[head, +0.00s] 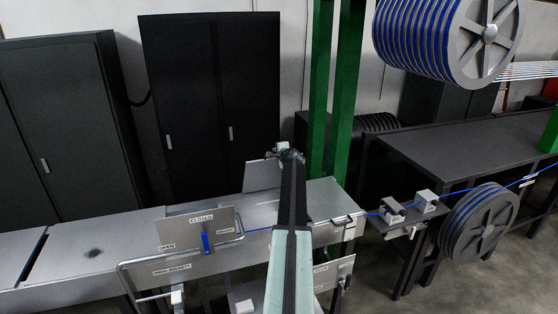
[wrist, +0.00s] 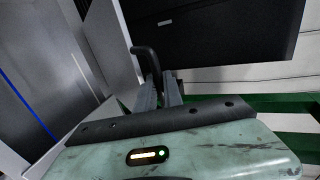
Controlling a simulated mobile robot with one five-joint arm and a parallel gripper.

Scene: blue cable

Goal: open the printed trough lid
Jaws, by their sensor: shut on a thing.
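The trough (head: 120,232) is a long grey metal channel running across the head view. A grey panel that looks like its lid (head: 262,176) stands tilted up above the trough, just left of my arm. In the wrist view the lid (wrist: 108,42) is a pale panel beside the fingers. My gripper (head: 288,154) is at the lid's upper right edge. In the wrist view, my gripper (wrist: 162,88) is shut on a dark curved handle (wrist: 146,56). The blue cable (wrist: 32,97) shows at left, along the trough. My arm hides part of the trough.
A sign plate (head: 198,228) marked OPEN and CLOSED with a blue lever (head: 205,243) stands at the trough's front. Green posts (head: 343,90) rise close behind my arm. Black cabinets (head: 210,90) line the back. Cable reels (head: 478,222) and a dark bench (head: 460,150) are at right.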

